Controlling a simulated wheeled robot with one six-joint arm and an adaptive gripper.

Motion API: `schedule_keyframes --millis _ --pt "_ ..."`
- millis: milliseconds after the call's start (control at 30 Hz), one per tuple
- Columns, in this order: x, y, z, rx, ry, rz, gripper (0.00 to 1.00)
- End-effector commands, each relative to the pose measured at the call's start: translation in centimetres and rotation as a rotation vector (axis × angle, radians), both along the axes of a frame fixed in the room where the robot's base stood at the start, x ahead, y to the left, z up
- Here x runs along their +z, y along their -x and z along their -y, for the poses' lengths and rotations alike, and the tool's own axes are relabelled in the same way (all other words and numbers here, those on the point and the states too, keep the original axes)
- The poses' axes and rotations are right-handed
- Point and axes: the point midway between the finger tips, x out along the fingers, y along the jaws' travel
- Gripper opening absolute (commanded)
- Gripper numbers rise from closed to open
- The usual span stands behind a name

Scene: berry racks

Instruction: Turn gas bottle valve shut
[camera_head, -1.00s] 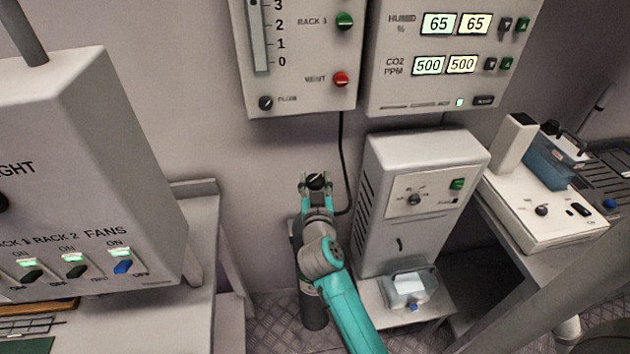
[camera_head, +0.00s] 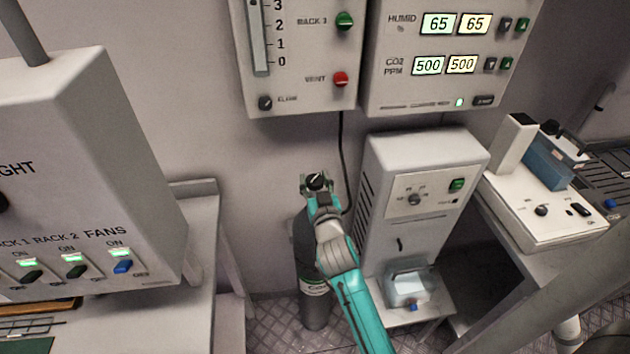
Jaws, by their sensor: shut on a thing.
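The gas bottle (camera_head: 312,303) is a dark grey cylinder with a pale label, upright on the floor against the wall. Its valve knob (camera_head: 316,180) is dark with a light mark and shows at the bottle's top. My gripper (camera_head: 316,184) is at the top of the bottle, with its fingers around the knob, shut on it. My teal and grey arm comes up from the bottom and hides part of the bottle's neck and right side.
A grey unit (camera_head: 424,165) with a dial stands close right of the bottle, above a clear water container (camera_head: 408,289). A bench (camera_head: 180,318) is to the left. Control panels hang on the wall above. A black cable (camera_head: 342,150) runs down behind my gripper.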

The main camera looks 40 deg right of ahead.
Motion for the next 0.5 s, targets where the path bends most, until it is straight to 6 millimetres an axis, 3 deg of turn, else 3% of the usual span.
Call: schedule_keyframes --millis 100,133,200,233,500 --pt "-0.07 -0.04 -0.08 0.002 -0.001 0.000 0.13" --pt "-0.07 -0.04 -0.08 0.002 -0.001 0.000 0.50" --pt "-0.08 -0.04 -0.08 0.001 -0.002 -0.001 0.68" --pt "-0.08 -0.03 -0.07 0.001 -0.002 -0.001 0.72" --pt "-0.04 0.00 -0.04 0.000 -0.001 -0.001 0.72"
